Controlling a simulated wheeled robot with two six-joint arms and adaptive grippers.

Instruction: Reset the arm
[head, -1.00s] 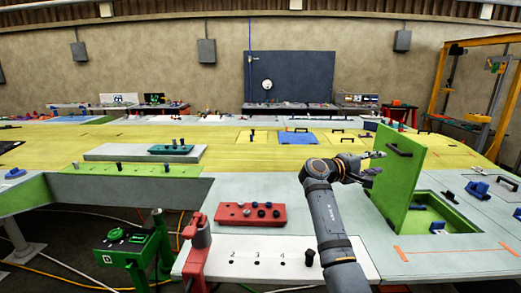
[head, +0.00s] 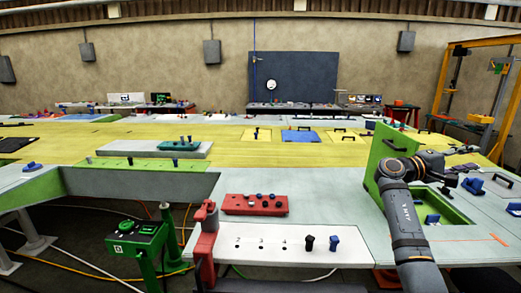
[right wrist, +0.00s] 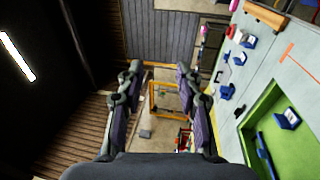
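My right arm reaches up from the bottom right in the head view and bends right in front of the upright green lid. My right gripper (head: 468,159) is over the green-lined opening area at the right. In the right wrist view the gripper (right wrist: 160,85) has its two fingers apart with nothing between them. The green lid (head: 379,155) stands open, partly hidden by my arm. The green recess (right wrist: 262,125) holds a blue block (right wrist: 287,119). My left gripper is not in view.
A red block with pegs (head: 240,205) lies on the grey table. In front is a white numbered panel (head: 270,238) with a black peg (head: 309,242) and a blue peg (head: 334,243). A green stand (head: 135,240) is at the left. A yellow frame (head: 451,85) stands behind right.

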